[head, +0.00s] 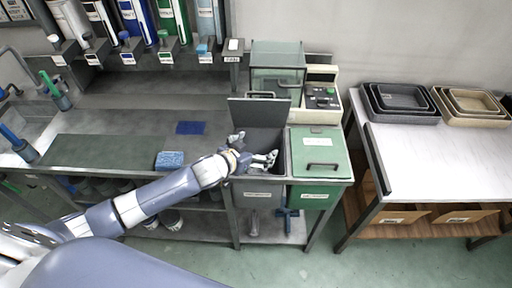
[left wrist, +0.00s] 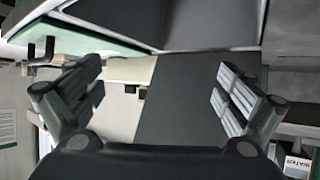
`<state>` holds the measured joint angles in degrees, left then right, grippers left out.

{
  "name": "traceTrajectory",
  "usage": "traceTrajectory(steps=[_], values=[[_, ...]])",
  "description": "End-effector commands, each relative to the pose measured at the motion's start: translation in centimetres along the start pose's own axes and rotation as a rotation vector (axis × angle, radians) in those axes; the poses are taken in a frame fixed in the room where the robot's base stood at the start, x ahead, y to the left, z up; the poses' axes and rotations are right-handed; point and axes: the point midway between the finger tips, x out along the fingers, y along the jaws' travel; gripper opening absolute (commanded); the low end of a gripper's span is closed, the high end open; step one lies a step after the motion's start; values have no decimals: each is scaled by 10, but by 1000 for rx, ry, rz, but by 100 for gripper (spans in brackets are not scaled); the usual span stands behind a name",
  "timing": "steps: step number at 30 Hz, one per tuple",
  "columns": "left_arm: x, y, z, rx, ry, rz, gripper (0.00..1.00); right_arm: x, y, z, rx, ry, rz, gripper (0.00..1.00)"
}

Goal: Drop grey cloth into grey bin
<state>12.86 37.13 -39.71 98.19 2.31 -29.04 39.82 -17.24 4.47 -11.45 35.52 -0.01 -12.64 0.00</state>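The grey bin (head: 258,190) stands at the right end of the bench with its grey lid (head: 258,113) raised behind the opening. My left gripper (head: 258,152) is over the bin's opening, its fingers spread apart. In the left wrist view, my left gripper (left wrist: 158,80) is open with nothing between its fingers. I cannot make out the grey cloth in either view; the arm and gripper hide part of the bin's inside. My right gripper is not in view.
A green bin (head: 317,150) with a closed lid adjoins the grey bin on the right. A white table (head: 440,160) with stacked trays (head: 400,100) stands at the right.

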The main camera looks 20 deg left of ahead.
Motion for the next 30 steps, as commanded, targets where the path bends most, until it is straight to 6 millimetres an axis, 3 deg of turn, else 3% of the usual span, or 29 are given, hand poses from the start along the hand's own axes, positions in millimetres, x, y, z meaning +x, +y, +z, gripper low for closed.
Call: traceTrajectory(steps=[14,30], values=[[-7,0,2,0,-2,0,99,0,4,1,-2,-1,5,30],[-94,0,2,2,-3,1,99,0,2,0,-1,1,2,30]])
